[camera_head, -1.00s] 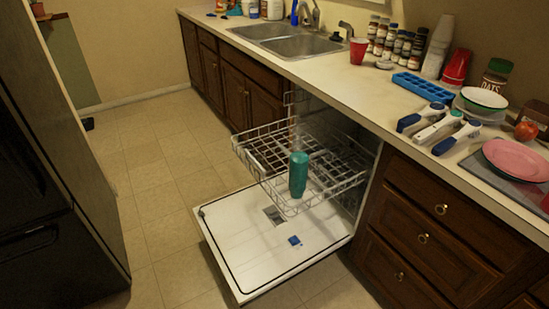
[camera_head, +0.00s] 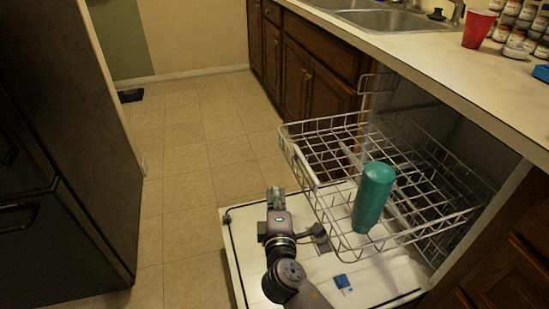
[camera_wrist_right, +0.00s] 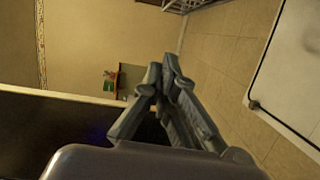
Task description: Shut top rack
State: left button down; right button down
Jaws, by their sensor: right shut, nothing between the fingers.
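The top rack (camera_head: 318,183) is a white wire basket pulled out of the dishwasher, above the lowered door (camera_head: 238,240). A teal bottle or tumbler (camera_head: 373,198) stands in the rack near its front. My right gripper (camera_head: 275,192) is shut and empty, just to the left of the rack's front and above the door, apart from the wire as far as I can tell. In the right wrist view its fingers (camera_wrist_right: 168,72) meet at the tips, and the door edge (camera_wrist_right: 285,85) shows at the right. My left gripper is out of view.
The counter (camera_head: 420,52) with the sink (camera_head: 385,20) runs above the dishwasher. A red cup (camera_head: 478,29) and several jars (camera_head: 515,20) stand on it. A black fridge (camera_head: 60,150) is at the left. The tiled floor (camera_head: 190,150) between is clear.

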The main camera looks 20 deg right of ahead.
pick_arm(q)
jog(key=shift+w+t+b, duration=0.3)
jog(key=shift+b, duration=0.35)
pick_arm(e)
jog(key=w+d+r, duration=0.2)
jog(key=w+d, duration=0.4)
jog(key=w, duration=0.4)
jog(key=shift+w+t, duration=0.15)
jog(key=shift+t, duration=0.15)
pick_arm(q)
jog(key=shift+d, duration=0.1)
pick_arm(e)
jog(key=shift+r, duration=0.1)
